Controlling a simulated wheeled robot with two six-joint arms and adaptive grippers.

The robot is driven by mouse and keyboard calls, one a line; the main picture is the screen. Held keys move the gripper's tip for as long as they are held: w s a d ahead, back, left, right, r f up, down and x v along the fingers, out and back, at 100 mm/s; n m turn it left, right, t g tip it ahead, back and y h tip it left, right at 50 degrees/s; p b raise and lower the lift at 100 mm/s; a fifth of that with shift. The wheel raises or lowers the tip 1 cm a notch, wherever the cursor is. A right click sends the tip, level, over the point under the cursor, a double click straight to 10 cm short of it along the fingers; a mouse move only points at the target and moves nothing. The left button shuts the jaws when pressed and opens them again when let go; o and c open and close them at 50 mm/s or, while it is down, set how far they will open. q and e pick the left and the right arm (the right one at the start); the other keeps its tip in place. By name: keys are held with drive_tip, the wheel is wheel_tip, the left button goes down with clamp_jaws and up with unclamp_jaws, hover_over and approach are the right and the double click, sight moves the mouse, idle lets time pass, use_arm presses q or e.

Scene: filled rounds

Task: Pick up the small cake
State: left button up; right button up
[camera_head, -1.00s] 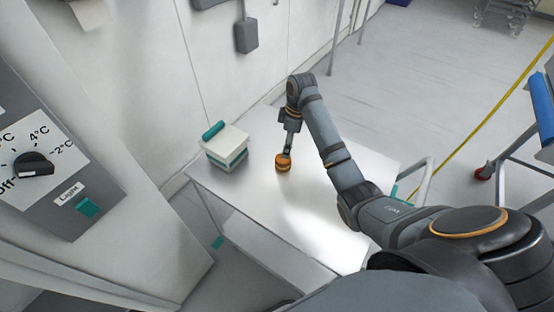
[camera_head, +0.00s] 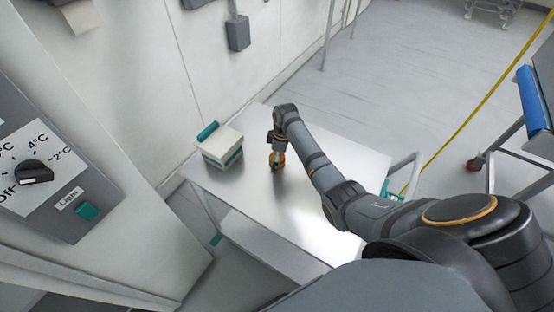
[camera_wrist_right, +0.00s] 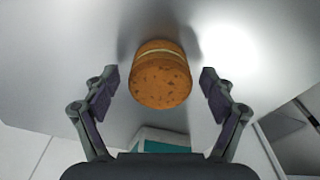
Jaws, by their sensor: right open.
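The small cake (camera_head: 277,161) is a round orange-brown cake with a pale filling layer, standing on the metal table (camera_head: 240,194). In the right wrist view the cake (camera_wrist_right: 161,77) lies between and a little beyond the two open fingers, with a gap on each side. My right gripper (camera_head: 277,153) is over the cake, partly hiding it in the head view. The right gripper (camera_wrist_right: 160,88) is open and empty. My left gripper is not in view.
A white and teal box (camera_head: 219,145) stands on the table left of the cake. A wall with a grey socket box (camera_head: 238,33) is behind the table. A cabinet with a dial (camera_head: 33,171) is at the left. The table's right part is clear of objects.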

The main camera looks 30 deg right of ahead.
drive_tip(key=c, duration=0.8)
drive_tip(key=shift+c, duration=0.2)
drive_tip(key=shift+r, duration=0.15)
drive_tip(key=shift+r, duration=0.25)
wheel_tip(320, 180, up, 3)
drive_tip(key=shift+s+a+f+b, duration=0.1)
drive_tip(key=shift+a+f+b, duration=0.05)
drive_tip(key=shift+b, duration=0.55)
drive_tip(key=s+a+r+p, duration=0.3)
drive_tip(key=s+a+r, duration=0.5)
drive_tip(key=a+r, duration=0.1)
drive_tip(key=shift+s+a+r+p, duration=0.25)
drive_tip(key=shift+a+p, duration=0.1)
drive_tip(key=shift+a, duration=0.5)
